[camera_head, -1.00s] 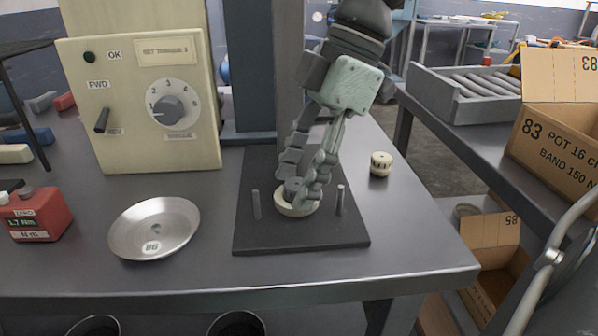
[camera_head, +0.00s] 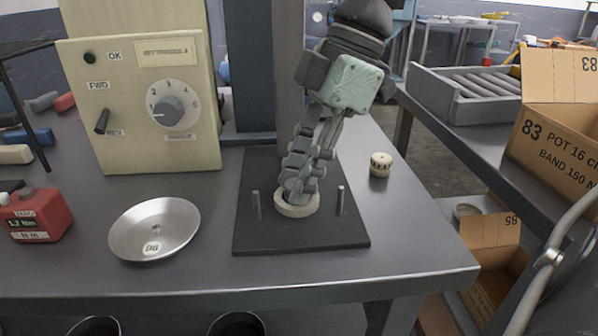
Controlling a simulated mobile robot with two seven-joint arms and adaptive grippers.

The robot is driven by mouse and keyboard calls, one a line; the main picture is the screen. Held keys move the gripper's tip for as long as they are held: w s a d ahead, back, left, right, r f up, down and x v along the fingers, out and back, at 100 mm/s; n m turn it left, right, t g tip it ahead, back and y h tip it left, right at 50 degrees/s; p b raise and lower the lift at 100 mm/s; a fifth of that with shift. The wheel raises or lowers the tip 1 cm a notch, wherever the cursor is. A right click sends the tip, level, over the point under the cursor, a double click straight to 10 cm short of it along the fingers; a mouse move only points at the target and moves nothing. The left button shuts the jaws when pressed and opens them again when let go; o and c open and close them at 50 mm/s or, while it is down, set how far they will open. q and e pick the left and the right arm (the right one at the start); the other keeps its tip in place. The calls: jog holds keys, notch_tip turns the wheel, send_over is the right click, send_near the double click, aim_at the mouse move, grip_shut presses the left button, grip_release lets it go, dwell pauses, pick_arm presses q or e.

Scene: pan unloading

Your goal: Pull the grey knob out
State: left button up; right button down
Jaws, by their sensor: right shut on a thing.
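A cream ring (camera_head: 298,210) lies on the dark base plate (camera_head: 300,241), between two upright grey pins. My right gripper (camera_head: 297,193) comes down from above, with its fingertips inside the ring. Its fingers are close together and shut on the small grey knob in the ring's middle. The fingers hide nearly all of this knob, and I cannot tell whether it is raised. My left gripper is not in view.
A cream control box (camera_head: 140,75) with a grey dial (camera_head: 173,110) stands behind left. A metal dish (camera_head: 130,240) and a red container (camera_head: 38,215) are at the left. A small cream slotted part (camera_head: 381,164) stands right of the plate.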

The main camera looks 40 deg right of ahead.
jog(key=shift+r, duration=0.65)
jog(key=shift+r+p, duration=0.6)
jog(key=shift+r, duration=0.65)
